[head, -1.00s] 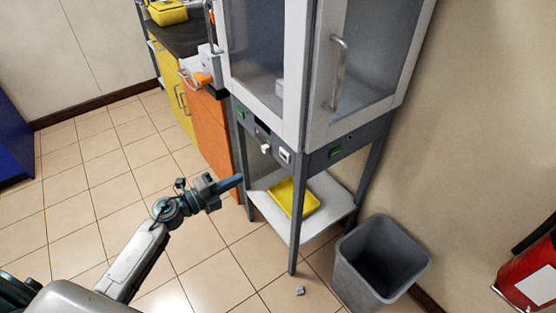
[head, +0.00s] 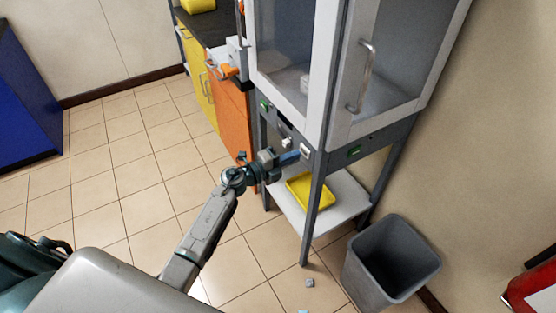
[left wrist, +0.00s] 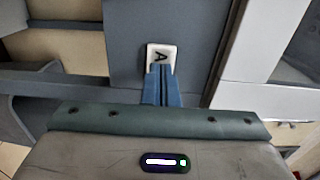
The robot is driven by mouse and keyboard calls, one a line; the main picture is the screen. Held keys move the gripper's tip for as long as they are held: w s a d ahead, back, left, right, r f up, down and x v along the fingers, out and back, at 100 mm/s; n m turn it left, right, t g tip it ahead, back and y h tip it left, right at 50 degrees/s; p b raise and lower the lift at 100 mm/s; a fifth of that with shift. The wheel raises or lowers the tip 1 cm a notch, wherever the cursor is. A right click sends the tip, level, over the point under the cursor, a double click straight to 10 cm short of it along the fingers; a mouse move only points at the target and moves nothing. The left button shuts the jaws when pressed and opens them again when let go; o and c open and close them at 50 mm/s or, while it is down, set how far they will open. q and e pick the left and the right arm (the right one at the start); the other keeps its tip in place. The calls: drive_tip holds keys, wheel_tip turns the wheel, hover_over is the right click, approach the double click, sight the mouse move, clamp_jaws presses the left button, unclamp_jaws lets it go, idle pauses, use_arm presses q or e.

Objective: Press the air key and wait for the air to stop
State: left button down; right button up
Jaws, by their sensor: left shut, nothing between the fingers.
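The air key is a white key marked "A" (left wrist: 162,54) on the grey front panel in the left wrist view. In the head view it is the small white key (head: 306,149) at the cabinet's front corner. My left gripper (head: 297,156) is shut and empty, with its blue fingers pointing at the key. In the left wrist view its fingertips (left wrist: 160,70) overlap the key's lower edge. I cannot tell whether they touch it or whether the key is pushed in. My right gripper is not in view.
A glass-doored cabinet (head: 337,80) stands on a grey frame. A yellow tray (head: 312,190) lies on the lower shelf. A grey bin (head: 390,265) stands at right. Floor at left is clear.

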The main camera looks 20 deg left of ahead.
use_arm(q)
drive_tip(key=shift+w+d, duration=0.35)
drive_tip(key=shift+w, duration=0.15)
